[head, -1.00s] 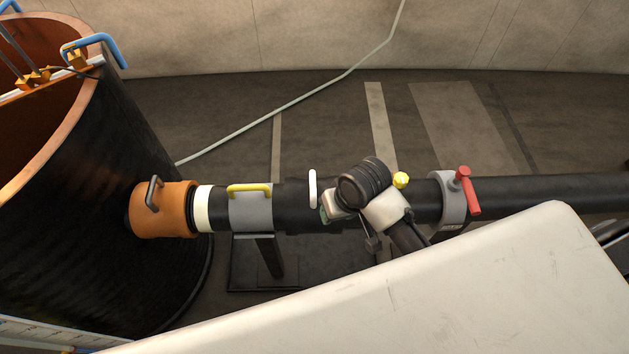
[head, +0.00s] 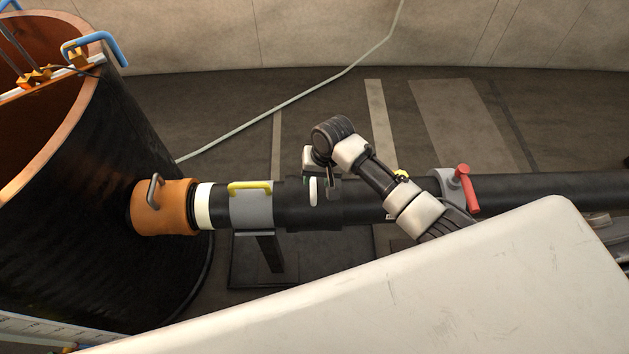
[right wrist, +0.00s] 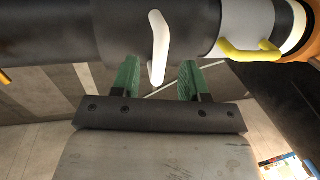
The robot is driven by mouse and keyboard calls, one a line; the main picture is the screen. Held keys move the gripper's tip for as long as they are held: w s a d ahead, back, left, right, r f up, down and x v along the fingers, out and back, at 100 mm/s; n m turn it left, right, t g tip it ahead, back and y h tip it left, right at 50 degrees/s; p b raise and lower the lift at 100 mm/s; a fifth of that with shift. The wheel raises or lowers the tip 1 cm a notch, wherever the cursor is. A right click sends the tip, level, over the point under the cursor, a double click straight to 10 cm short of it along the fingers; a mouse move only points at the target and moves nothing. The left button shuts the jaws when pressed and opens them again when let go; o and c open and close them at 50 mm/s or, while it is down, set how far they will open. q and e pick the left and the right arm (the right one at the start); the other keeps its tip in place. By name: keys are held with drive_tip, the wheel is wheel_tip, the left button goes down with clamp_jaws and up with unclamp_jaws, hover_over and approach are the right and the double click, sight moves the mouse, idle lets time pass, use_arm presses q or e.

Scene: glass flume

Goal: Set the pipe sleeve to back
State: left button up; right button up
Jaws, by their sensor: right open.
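The black pipe sleeve (head: 330,214) sits around the black pipe and carries a white handle (head: 313,192). In the right wrist view the sleeve (right wrist: 183,28) runs across the top, and the white handle (right wrist: 159,45) hangs down from it. My right gripper (head: 320,183) is over the sleeve at the handle. In the right wrist view my open green fingers (right wrist: 159,72) stand on either side of the handle's lower end, with gaps on both sides. The gripper partly hides the handle in the head view. My left gripper is not in view.
A grey collar (head: 251,209) with a yellow handle and an orange fitting (head: 165,209) join the large dark tank (head: 100,180) at left. A grey clamp (head: 452,187) with a red lever is at right.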

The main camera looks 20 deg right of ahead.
sight(314, 185)
drive_tip(key=shift+a+f, duration=0.15)
drive_tip(key=shift+f, duration=0.65)
drive_tip(key=shift+a+f, duration=0.15)
drive_tip(key=shift+f, duration=0.6)
clamp_jaws()
